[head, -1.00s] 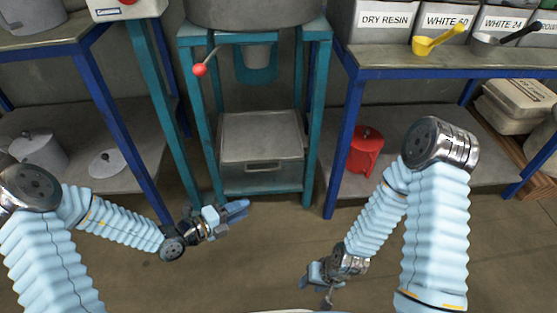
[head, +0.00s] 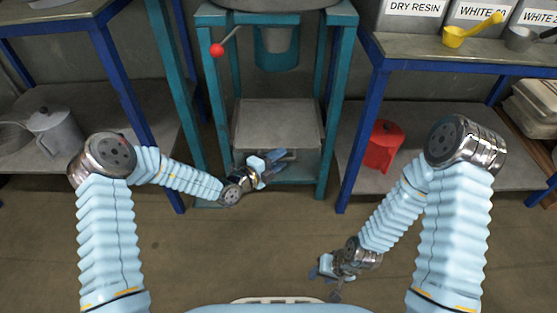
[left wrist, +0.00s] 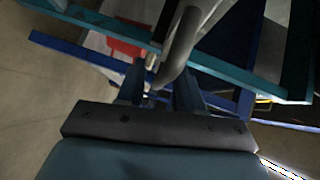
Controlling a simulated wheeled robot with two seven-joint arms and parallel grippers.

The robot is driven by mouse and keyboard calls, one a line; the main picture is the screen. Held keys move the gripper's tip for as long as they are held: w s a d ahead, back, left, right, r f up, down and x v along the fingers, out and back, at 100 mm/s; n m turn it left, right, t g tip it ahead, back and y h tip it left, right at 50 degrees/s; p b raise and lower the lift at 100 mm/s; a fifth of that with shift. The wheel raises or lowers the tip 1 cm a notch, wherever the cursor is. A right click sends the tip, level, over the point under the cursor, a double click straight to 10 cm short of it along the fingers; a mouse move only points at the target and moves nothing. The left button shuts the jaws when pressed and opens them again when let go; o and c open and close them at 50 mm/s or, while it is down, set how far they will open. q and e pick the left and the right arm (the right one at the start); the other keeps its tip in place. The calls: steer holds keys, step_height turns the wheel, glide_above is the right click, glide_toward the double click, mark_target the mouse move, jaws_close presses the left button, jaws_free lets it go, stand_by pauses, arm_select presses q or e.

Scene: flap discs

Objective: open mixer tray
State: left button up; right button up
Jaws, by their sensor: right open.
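The mixer tray (head: 277,122) is a grey metal box on the low shelf of the teal mixer stand. Its front handle is hidden behind my left gripper in the head view. My left gripper (head: 279,163) is right at the tray's front. In the left wrist view, a thick grey bar (left wrist: 183,45), which looks like the handle, reaches down between the two spread fingers of my left gripper (left wrist: 160,88). I cannot tell whether the fingers touch it. My right gripper (head: 325,281) is open and empty, low over the floor to the right.
The teal stand's legs (head: 330,120) flank the tray closely. A red lidded can (head: 383,147) stands on the shelf to the right, and a grey lidded pot (head: 55,133) to the left. The floor (head: 210,255) in front of the stand is clear.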

arm_select(q)
steer(key=shift+w+d, duration=0.1)
jaws_close()
stand_by(0.4)
